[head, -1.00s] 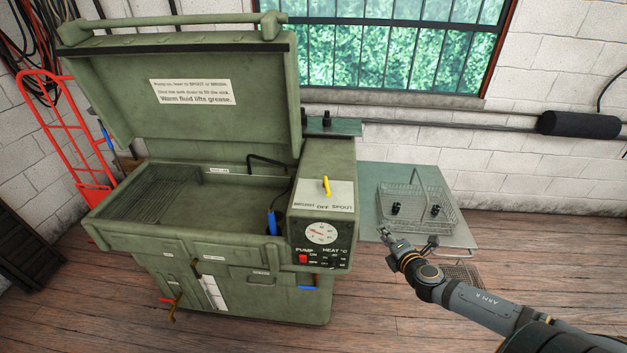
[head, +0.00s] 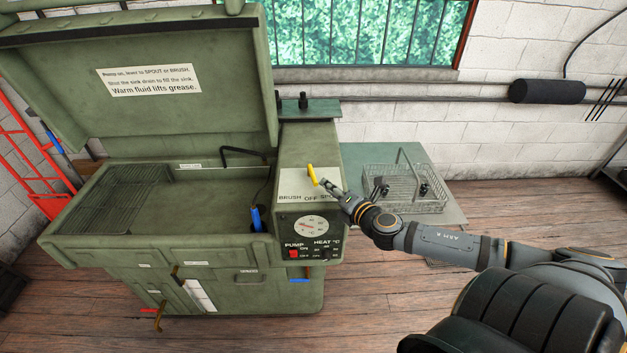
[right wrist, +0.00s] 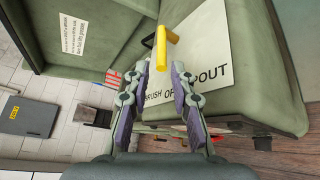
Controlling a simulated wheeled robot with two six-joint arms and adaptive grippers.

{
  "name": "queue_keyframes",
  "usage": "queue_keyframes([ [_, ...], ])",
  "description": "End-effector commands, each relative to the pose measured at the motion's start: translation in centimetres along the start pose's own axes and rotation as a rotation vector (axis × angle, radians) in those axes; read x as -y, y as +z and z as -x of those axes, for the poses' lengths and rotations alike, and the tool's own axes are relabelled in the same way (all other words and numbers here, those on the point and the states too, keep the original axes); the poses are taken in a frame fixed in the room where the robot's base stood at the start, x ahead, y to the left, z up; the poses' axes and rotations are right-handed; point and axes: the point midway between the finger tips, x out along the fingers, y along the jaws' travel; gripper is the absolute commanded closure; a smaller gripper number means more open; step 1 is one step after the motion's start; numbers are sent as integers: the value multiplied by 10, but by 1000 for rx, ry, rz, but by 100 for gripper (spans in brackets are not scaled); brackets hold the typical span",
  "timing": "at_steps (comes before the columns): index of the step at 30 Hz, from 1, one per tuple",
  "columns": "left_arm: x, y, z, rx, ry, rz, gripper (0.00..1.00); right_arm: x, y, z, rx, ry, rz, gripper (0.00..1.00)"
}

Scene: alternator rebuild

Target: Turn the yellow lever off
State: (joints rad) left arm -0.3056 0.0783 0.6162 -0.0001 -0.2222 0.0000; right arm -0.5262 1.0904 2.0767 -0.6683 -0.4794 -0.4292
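The yellow lever (head: 313,175) stands on the white label plate (head: 292,187) marked BRUSH, OFF and SPOUT, on top of the green washer's control box. It leans slightly above the OFF word; I cannot tell its exact setting. My right gripper (head: 325,184) is just right of the lever in the head view and partly covers SPOUT. In the right wrist view its two fingers (right wrist: 160,70) are spread, with the yellow lever (right wrist: 163,50) at the gap between their tips. I see no clear grip on it. My left gripper is out of view.
The control box front (head: 306,238) has a dial, a red pump switch and heat marks. The open sink (head: 190,205) and raised lid (head: 140,90) are to the left. A wire basket (head: 405,200) with dark parts stands on a side table (head: 446,178) to the right.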

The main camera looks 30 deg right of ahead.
Motion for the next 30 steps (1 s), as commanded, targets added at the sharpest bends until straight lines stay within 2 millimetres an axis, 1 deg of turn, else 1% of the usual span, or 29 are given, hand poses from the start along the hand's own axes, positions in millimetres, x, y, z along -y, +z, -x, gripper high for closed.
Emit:
queue_keyframes([
  [1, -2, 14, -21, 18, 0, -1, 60, 7, -5, -11, 3, 7, -3, 76],
  [3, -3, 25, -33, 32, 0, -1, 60, 8, -4, -22, 6, 5, -5, 76],
  [5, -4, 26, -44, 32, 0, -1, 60, 8, -4, -30, 5, 6, -5, 76],
  [6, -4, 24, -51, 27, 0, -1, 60, 7, -5, -36, 3, 9, -6, 76],
  [8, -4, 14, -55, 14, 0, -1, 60, 5, -2, -43, 7, 5, -8, 76],
  [12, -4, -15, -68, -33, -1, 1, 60, 3, -2, -59, 5, 6, -11, 76],
  [13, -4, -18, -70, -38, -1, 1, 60, 3, -3, -62, 2, 8, -10, 76],
  [16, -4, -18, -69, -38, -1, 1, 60, 2, 1, -72, 6, 1, -11, 76],
  [21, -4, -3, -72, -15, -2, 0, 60, 1, 0, -83, 2, 1, -6, 76],
  [24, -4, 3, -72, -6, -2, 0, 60, 0, -1, -86, -1, 3, -4, 76],
  [30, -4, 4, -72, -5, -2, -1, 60, 0, -1, -86, -2, 2, -1, 76],
])
